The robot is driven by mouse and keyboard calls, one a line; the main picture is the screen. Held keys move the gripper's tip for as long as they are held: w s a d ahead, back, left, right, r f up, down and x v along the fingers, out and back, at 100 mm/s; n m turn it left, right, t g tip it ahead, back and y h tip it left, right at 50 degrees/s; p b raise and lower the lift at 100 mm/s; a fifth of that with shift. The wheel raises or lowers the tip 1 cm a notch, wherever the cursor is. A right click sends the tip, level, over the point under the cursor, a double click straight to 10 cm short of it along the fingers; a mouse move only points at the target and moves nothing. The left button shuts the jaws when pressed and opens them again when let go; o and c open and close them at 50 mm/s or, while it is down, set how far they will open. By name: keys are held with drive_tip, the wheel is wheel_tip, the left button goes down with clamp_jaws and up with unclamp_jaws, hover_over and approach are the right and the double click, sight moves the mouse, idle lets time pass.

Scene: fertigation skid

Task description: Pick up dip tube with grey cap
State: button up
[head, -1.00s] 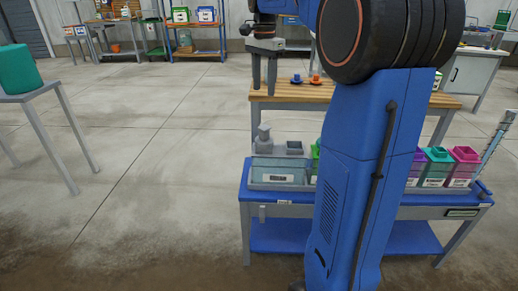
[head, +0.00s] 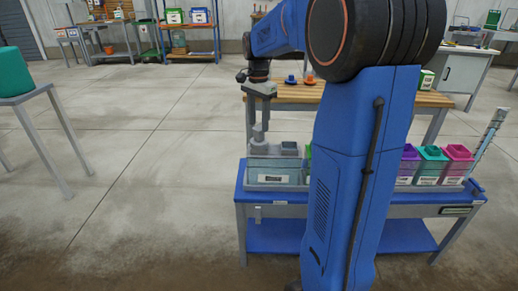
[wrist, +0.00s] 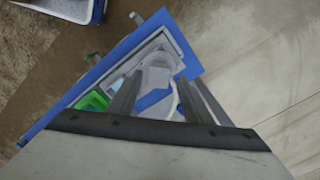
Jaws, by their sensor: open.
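A grey capped piece (head: 257,146), which looks like the dip tube's grey cap, stands upright at the left end of the tray on the blue bench. Its lower part is hidden behind the tray's clear front container (head: 272,173). My gripper (head: 264,126) is open and points down just above the grey piece. In the wrist view, pale grey shapes (wrist: 157,78) lie below and between the open fingers (wrist: 160,85). I cannot tell whether the fingers touch the cap.
A square grey block (head: 289,148) stands close on the right. Purple (head: 409,153), teal (head: 432,154) and magenta (head: 458,153) containers sit farther right, with a tilted marked tube (head: 487,143) at the end. A wooden bench (head: 295,94) stands behind. My arm hides the middle.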

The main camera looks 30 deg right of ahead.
sight(259, 128)
wheel_tip(259, 128, down, 4)
drive_tip(key=shift+s+f, duration=0.1)
clamp_jaws()
drive_tip(key=shift+r, duration=0.2)
